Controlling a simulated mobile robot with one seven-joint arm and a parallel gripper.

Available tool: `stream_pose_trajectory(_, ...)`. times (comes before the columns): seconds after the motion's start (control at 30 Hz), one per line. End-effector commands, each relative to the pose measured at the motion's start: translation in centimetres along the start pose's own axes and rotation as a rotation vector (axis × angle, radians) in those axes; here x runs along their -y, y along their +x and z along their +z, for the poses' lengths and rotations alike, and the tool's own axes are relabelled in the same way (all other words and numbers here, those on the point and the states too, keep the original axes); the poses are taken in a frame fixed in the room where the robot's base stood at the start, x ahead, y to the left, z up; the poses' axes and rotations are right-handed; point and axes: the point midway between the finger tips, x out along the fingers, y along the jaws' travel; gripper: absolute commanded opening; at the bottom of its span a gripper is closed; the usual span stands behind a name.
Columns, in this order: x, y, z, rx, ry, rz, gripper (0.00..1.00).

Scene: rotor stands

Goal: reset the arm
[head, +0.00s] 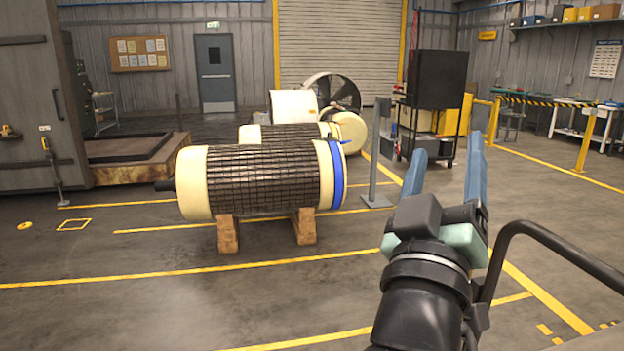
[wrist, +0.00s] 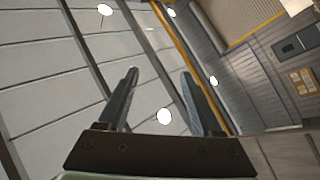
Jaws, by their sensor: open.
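My gripper (head: 445,168) is raised at the right of the head view, its two blue fingers spread apart and pointing up. Nothing is between the fingers. It also shows in the wrist view (wrist: 158,85), open and empty, tilted up toward the ceiling and the far wall. No object touches it. My arm comes up from the bottom edge of the head view, with the dark wrist below the gripper.
A large rotor (head: 262,178) with cream ends and a blue band rests on wooden blocks (head: 228,234). More rotors stand behind it. A grey post (head: 374,160) and a dark wheeled cabinet (head: 436,85) stand beyond my gripper. The floor in front is clear.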

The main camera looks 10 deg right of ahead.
Motion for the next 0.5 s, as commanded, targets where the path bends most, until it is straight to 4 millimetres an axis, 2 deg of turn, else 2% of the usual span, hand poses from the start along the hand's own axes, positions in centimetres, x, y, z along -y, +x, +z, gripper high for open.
stream_pose_trajectory(0.03, 0.5, -1.1, -4.2, -0.078, 0.137, -0.037, 0.67)
stream_pose_trajectory(0.1, 0.9, -3.0, -9.3, -0.171, 0.324, -0.101, 0.67)
stream_pose_trajectory(0.17, 0.9, -5.0, -13.4, -0.249, 0.480, -0.166, 0.67)
stream_pose_trajectory(0.2, 0.8, -6.5, -16.1, -0.301, 0.582, -0.214, 0.67)
stream_pose_trajectory(0.33, -0.6, -12.5, -24.0, -0.464, 0.897, -0.397, 0.67)
stream_pose_trajectory(0.4, -2.3, -10.2, -26.6, -0.452, 0.891, -0.393, 0.67)
stream_pose_trajectory(0.5, -3.7, -8.6, -28.9, -0.450, 0.886, -0.390, 0.67)
